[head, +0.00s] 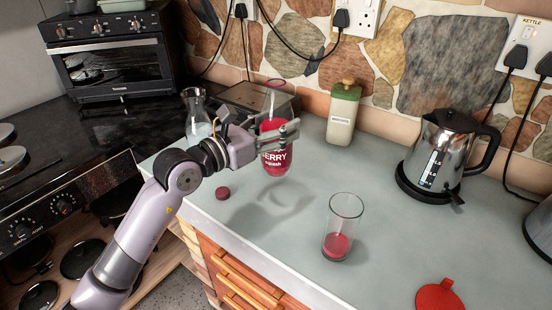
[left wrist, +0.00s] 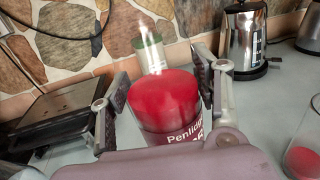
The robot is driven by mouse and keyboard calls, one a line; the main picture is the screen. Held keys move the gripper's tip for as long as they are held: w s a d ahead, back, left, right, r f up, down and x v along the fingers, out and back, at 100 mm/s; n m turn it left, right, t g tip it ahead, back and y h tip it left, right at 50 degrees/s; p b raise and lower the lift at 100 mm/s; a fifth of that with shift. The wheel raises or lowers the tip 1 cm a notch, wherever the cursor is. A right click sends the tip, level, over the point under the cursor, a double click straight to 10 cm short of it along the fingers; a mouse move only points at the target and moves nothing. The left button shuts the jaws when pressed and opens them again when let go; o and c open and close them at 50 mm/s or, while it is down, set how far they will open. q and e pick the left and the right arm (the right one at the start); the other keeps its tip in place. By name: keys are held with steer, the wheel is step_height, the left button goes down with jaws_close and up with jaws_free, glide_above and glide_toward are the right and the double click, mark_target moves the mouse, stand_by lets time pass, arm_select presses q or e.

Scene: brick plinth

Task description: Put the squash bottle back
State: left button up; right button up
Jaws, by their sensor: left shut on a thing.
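The squash bottle (head: 276,158) has red contents, a dark red "BERRY" label and a clear upper part. My left gripper (head: 284,133) is shut around its middle, with a finger on each side. In the left wrist view the red bottle (left wrist: 168,98) fills the space between the fingers (left wrist: 158,100). A small dark red cap (head: 222,193) lies on the counter to the left. My right gripper is not in view.
A glass (head: 342,228) with a little red drink stands at the counter's front. A red flat item (head: 438,296) lies front right. The middle counter is clear.

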mark_target(276, 160)
arm_select(q)
step_height(276, 160, down, 5)
steer(key=shift+f, duration=1.95)
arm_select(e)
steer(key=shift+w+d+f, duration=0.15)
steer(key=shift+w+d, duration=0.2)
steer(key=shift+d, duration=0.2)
arm_select(q)
steer(key=shift+f+b, duration=0.2)
steer(key=shift+b, duration=0.15)
steer(key=o, duration=1.8)
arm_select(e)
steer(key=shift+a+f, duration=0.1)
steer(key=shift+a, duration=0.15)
